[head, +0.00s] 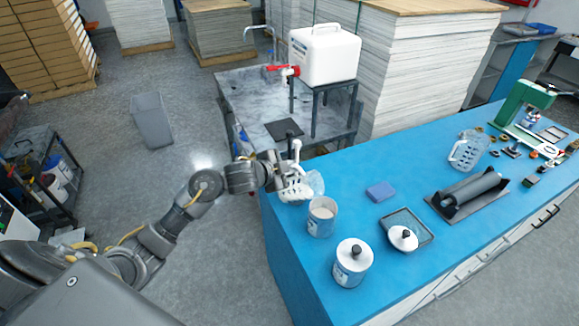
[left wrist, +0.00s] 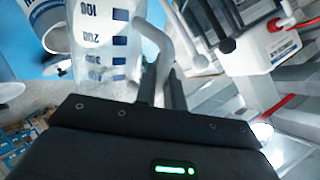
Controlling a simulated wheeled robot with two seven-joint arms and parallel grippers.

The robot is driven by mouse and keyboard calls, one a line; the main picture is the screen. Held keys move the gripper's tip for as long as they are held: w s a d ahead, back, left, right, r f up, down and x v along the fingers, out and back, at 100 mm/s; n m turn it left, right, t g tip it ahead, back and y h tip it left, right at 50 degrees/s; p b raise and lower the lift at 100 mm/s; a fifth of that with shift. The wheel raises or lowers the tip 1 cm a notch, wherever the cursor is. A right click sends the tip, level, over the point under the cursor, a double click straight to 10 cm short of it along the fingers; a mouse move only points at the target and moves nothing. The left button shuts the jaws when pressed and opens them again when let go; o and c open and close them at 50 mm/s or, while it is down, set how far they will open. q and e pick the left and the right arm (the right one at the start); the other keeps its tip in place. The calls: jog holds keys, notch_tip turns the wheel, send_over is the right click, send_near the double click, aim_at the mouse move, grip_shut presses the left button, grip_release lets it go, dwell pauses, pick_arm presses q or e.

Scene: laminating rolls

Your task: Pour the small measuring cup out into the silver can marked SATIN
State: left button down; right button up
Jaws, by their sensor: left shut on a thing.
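A second silver can (head: 352,268), with a lid on, stands nearer. Neither label can be read for SATIN. My right gripper is out of view.
A loose lid (head: 403,238) lies on a dark tray (head: 427,228) right of the cans. A blue sponge (head: 380,191), a roller in a cradle (head: 470,195) and a larger jug (head: 467,152) stand farther right. A white canister (head: 324,55) with a red tap is behind.

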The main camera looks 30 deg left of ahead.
aim_at(300, 167)
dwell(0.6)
pick_arm(q)
jog(key=shift+d+r, duration=0.2)
jog(key=shift+d, duration=0.05)
jog(key=shift+w+d+r+m+y, duration=0.1)
jog(key=shift+d+r+m+y, duration=0.05)
jog(key=shift+d+m+y, duration=0.4)
jog(key=shift+p, duration=0.35)
dwell(0.6)
jog(key=shift+w+d+r+m+g+y+p, duration=0.1)
jog(key=shift+d+r+m+g+y+p, duration=0.2)
jog(key=shift+d+r+m+y, duration=0.35)
jog(key=shift+d+r, duration=0.1)
jog(key=shift+d, duration=0.1)
dwell(1.0)
jog(key=shift+w+d+r+m+y, duration=0.1)
jog(key=shift+d+r+m+y, duration=0.15)
jog(key=shift+d, duration=0.2)
jog(key=shift+d+r+m+y, duration=0.1)
jog(key=shift+d+r+y, duration=0.05)
jog(key=shift+d+r, duration=0.2)
